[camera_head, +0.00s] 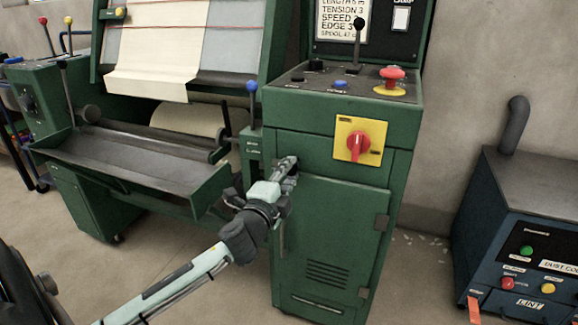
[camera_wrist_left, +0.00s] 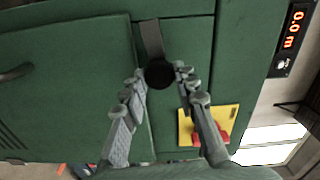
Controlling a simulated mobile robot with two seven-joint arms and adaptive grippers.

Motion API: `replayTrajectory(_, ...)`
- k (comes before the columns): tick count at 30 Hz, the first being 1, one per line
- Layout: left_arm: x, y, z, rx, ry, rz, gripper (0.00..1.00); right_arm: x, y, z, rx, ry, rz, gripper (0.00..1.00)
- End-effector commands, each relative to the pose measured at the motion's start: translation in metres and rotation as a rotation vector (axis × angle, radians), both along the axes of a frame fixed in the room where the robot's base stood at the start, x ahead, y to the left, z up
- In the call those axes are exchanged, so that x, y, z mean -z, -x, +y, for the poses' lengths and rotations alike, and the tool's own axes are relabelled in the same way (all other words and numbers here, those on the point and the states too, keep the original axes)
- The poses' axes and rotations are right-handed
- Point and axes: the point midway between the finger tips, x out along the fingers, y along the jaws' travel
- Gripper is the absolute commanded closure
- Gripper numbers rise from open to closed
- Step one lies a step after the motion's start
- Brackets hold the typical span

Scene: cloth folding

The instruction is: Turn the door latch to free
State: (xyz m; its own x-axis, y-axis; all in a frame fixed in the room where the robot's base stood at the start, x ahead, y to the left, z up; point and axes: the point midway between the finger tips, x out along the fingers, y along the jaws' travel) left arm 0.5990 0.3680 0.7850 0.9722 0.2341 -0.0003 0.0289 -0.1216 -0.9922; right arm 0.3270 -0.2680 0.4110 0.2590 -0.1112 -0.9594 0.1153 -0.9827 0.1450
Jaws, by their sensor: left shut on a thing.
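The green cabinet door (camera_head: 335,225) is closed, with hinges on its right side. The latch (camera_wrist_left: 152,38) is a flat grey bar with a round black knob (camera_wrist_left: 160,74) at its end, at the door's edge in the left wrist view. My left gripper (camera_head: 288,178) is at the upper left corner of the door, its arm coming in from the lower left. In the left wrist view its two fingers (camera_wrist_left: 160,80) are shut on the knob, one on each side. In the head view the gripper mostly hides the latch. My right gripper is not in view.
Above the door are a red rotary switch (camera_head: 358,143) on a yellow plate and a red emergency button (camera_head: 391,75). A metal tray (camera_head: 140,165) juts out at left. A dark blue unit (camera_head: 520,230) stands at right. A dark door handle (camera_wrist_left: 15,73) shows in the wrist view.

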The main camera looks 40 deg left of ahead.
Motion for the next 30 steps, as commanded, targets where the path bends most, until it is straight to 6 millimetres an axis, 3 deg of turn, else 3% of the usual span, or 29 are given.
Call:
replayTrajectory(9,-0.001,0.000,0.000,0.001,-0.116,0.027,1.00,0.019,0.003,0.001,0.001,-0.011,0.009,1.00)
replayTrajectory(25,0.000,0.000,-0.001,0.002,-0.139,0.031,1.00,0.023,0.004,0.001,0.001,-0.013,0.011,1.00)
replayTrajectory(26,0.000,0.000,-0.001,0.002,-0.138,0.032,0.69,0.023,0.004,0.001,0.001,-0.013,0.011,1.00)
replayTrajectory(30,0.000,0.000,0.000,0.001,-0.137,0.032,0.52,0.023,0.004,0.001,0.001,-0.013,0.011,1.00)
